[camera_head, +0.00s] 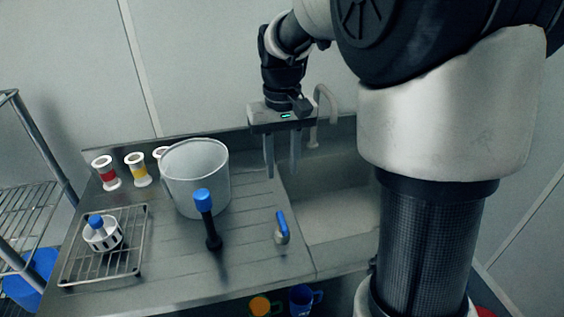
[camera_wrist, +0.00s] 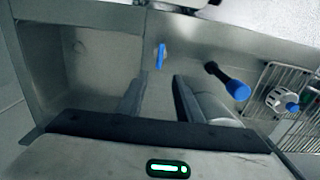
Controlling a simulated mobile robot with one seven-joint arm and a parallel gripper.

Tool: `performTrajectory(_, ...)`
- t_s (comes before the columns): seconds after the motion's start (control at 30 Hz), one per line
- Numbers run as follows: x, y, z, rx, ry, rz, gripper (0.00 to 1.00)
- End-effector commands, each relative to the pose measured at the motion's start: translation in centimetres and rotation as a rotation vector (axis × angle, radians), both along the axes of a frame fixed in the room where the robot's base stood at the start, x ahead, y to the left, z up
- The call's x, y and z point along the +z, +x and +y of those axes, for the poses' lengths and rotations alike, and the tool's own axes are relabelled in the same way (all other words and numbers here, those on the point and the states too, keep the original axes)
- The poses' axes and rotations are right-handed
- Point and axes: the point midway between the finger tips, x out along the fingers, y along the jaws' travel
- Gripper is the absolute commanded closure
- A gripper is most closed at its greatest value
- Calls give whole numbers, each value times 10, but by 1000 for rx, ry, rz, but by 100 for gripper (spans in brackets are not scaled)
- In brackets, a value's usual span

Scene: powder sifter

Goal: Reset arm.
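My gripper (camera_head: 282,160) hangs over the back of the steel counter (camera_head: 255,262), close to the left edge of the sink (camera_head: 335,205). Its two fingers point down and are apart, with nothing between them. In the wrist view the open fingers (camera_wrist: 157,98) also show, with bare counter between them. My gripper is to the right of a large translucent bucket (camera_head: 195,180) and apart from it in the head view.
A blue-topped black tool (camera_head: 207,222) stands before the bucket. A blue-handled valve (camera_head: 281,230) is near the sink. A white sifter (camera_head: 102,236) sits on a wire rack (camera_head: 75,270). Red-banded (camera_head: 106,173) and yellow-banded (camera_head: 138,169) jars stand behind. A faucet (camera_head: 322,115) rises behind the sink.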

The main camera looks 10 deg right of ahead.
Motion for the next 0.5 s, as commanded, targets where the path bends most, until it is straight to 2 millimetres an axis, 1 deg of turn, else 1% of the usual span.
performTrajectory(0.37,1,-1,0,0,0,-2,68)
performTrajectory(0.47,13,-9,0,-1,1,-25,68)
performTrajectory(0.5,22,-16,0,-2,3,-43,68)
